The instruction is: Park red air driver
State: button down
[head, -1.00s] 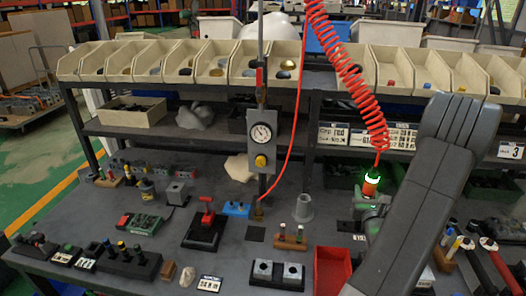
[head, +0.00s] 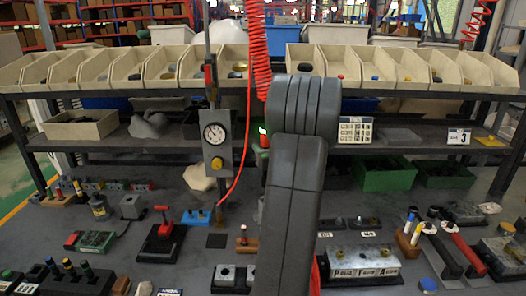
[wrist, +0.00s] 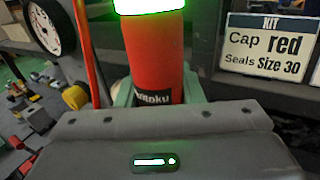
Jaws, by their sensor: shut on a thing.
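The red air driver (wrist: 155,58) stands upright in the wrist view, with a bright green lit band at its top. In the head view only a bit of the driver (head: 264,138) shows at the left edge of my arm, below the coiled red hose (head: 257,50). My gripper (wrist: 158,98) is shut on the driver. Its pale green fingers show on both sides of the red body. In the head view my arm hides the gripper and the driver's lower part. No parking holder for the driver can be made out with certainty.
A post with a gauge box (head: 215,142) and a thin red hose stands just left of the driver. Behind are a shelf with cream bins (head: 305,62) and a kit sign (wrist: 268,48). Valve blocks, including a silver block (head: 362,262), and small parts crowd the bench.

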jog(key=shift+b, duration=0.4)
jog(key=shift+s+f, duration=0.1)
jog(key=shift+f, duration=0.25)
notch_tip(320, 180, down, 4)
jog(key=b, duration=0.4)
jog(key=shift+b, duration=0.6)
dwell(0.5)
notch_tip(320, 180, down, 9)
jog(key=b, duration=0.9)
jog(key=shift+f, duration=0.2)
dwell(3.1)
jog(key=c, duration=0.9)
grip_release()
